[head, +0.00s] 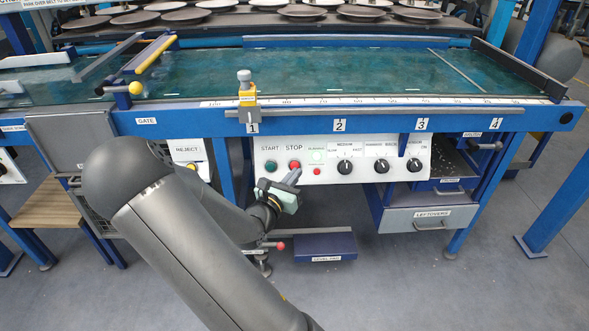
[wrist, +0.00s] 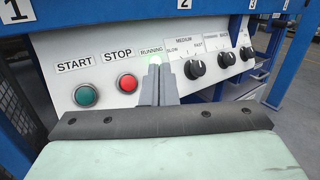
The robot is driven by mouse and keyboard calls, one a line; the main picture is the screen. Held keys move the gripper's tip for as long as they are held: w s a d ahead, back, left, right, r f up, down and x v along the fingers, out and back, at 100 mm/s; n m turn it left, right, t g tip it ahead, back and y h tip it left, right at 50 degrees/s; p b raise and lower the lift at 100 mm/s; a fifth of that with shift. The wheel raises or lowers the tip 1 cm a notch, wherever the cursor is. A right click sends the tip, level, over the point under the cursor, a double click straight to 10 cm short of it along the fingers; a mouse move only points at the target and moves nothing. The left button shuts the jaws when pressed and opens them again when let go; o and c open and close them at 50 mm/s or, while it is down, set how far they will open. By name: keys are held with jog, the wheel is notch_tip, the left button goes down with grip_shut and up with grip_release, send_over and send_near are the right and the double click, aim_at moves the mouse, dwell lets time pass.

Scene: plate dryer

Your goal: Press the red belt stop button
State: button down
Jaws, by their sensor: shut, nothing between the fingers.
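The red stop button (head: 294,166) sits under the STOP label on the white control panel. It also shows in the wrist view (wrist: 127,83), with the green start button (wrist: 86,95) to its left. My gripper (head: 296,174) is in front of the panel just below the stop button. In the wrist view my gripper (wrist: 154,72) has its fingers together and empty. The fingertips overlap the lit green RUNNING lamp (wrist: 157,60), to the right of the stop button. I cannot tell whether the fingertips touch the panel.
A smaller red button (head: 317,171) sits below the running lamp. Several black knobs, one of them a speed knob (head: 345,167), line the panel's right. The belt (head: 330,72) lies above, behind a blue rail. A LEFTOVERS drawer (head: 430,219) is at lower right.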

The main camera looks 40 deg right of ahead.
jog(key=w+d+f+b, duration=0.4)
jog(key=w, duration=0.2)
jog(key=shift+d+f+b, duration=0.2)
jog(key=shift+d+b, duration=0.05)
jog(key=shift+b, duration=0.15)
jog(key=shift+w, duration=0.15)
dwell(1.9)
jog(key=shift+w+d+f, duration=0.2)
jog(key=shift+w+d+f, duration=0.2)
jog(key=shift+w+d, duration=0.05)
jog(key=shift+w, duration=0.1)
dwell(0.8)
jog(key=shift+s, duration=0.1)
jog(key=shift+s+a+r+p, duration=0.45)
jog(key=shift+s+p, duration=0.1)
jog(key=shift+p, duration=0.1)
